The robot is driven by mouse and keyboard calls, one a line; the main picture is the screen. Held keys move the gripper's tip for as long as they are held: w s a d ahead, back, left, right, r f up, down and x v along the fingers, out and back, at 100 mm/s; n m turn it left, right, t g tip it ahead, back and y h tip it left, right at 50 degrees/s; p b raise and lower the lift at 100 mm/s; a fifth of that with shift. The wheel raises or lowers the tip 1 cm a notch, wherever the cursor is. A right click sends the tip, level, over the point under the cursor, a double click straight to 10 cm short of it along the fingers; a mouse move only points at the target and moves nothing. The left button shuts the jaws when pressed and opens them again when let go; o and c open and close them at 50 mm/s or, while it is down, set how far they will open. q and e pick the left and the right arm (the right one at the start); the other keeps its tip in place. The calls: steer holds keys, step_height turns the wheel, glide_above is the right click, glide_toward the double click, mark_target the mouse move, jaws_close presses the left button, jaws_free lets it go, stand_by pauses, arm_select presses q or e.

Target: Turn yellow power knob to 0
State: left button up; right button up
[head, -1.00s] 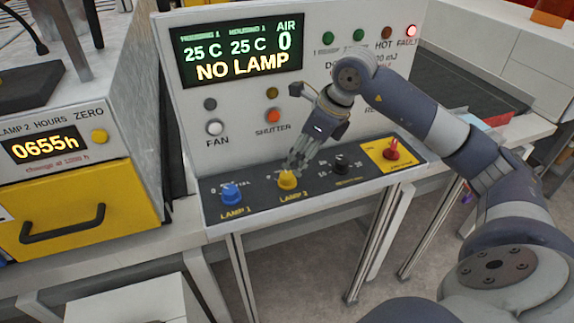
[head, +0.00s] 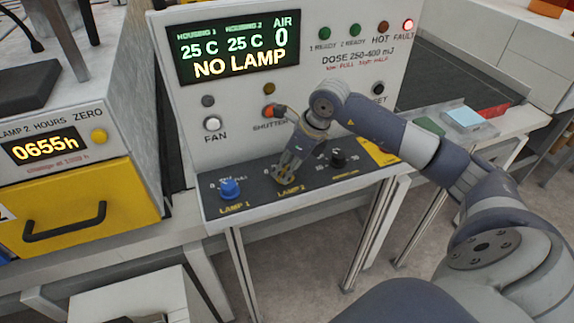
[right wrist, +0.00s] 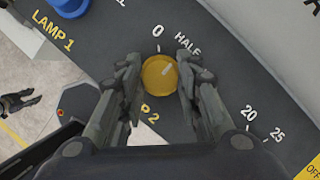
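The yellow knob (right wrist: 157,82) above the LAMP 2 label sits on the dark sloping control strip (right wrist: 240,75). In the right wrist view its pale pointer mark slants up and right, toward the HALF label and away from the 0. My right gripper (right wrist: 160,72) has one finger on each side of the knob, closed in against it. In the head view the right gripper (head: 286,178) comes down over the knob and hides most of it. My left gripper does not show in the head view.
A blue LAMP 1 knob (head: 230,188) is left of the gripper and a black knob (head: 338,158) is to its right. The upright panel with the NO LAMP display (head: 240,48) rises close behind. Orange SHUTTER button (head: 270,111) is near the wrist.

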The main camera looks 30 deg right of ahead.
steer(key=shift+d+f+n+b, duration=0.15)
steer(key=shift+n+b, duration=0.35)
steer(key=shift+b, duration=0.3)
steer(key=shift+w+n+g+y+b, duration=0.15)
steer(key=shift+n+g+y+b, duration=0.3)
steer(key=shift+n+b, duration=0.7)
steer(key=n+g+y+b, duration=0.1)
steer(key=n, duration=0.2)
steer(key=shift+b, duration=0.3)
steer(key=shift+n+g+b, duration=0.45)
steer(key=shift+n, duration=0.8)
steer(key=shift+r, duration=0.2)
steer(key=o, duration=1)
